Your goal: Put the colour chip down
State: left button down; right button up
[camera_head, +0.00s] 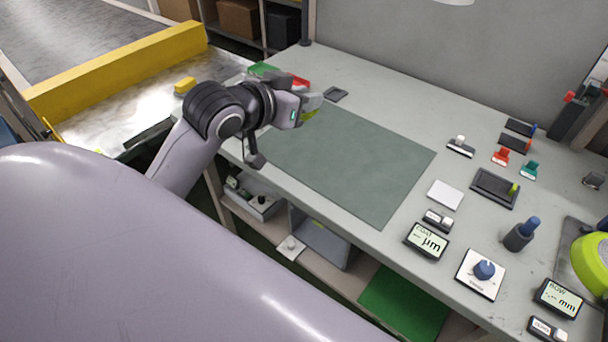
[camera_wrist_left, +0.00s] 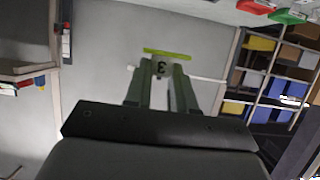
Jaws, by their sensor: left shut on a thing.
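My left gripper (camera_head: 312,104) is over the far left part of the bench, near the back-left corner of the grey-green mat (camera_head: 345,165). In the left wrist view, its two fingers (camera_wrist_left: 162,75) are shut on the colour chip (camera_wrist_left: 167,54), a thin yellow-green piece seen almost edge-on. In the head view only a small yellow-green bit of the chip (camera_head: 308,116) shows at the fingertips. I cannot tell how high it is above the bench. My right gripper is not in view.
The mat is bare. Displays, a knob plate (camera_head: 482,272) and small fixtures crowd the right side. A yellow rail (camera_head: 120,70) edges the conveyor.

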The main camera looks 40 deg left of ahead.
pick_arm(q)
jog(key=b, duration=0.2)
send_over(303, 186)
notch_tip(303, 186, down, 14)
jog(key=shift+f, duration=2.65)
jog(key=shift+f+b, duration=0.1)
jog(key=shift+b, duration=0.2)
jog(key=shift+f, duration=0.3)
jog(key=c, duration=0.9)
grip_release()
jog(key=shift+c, duration=0.2)
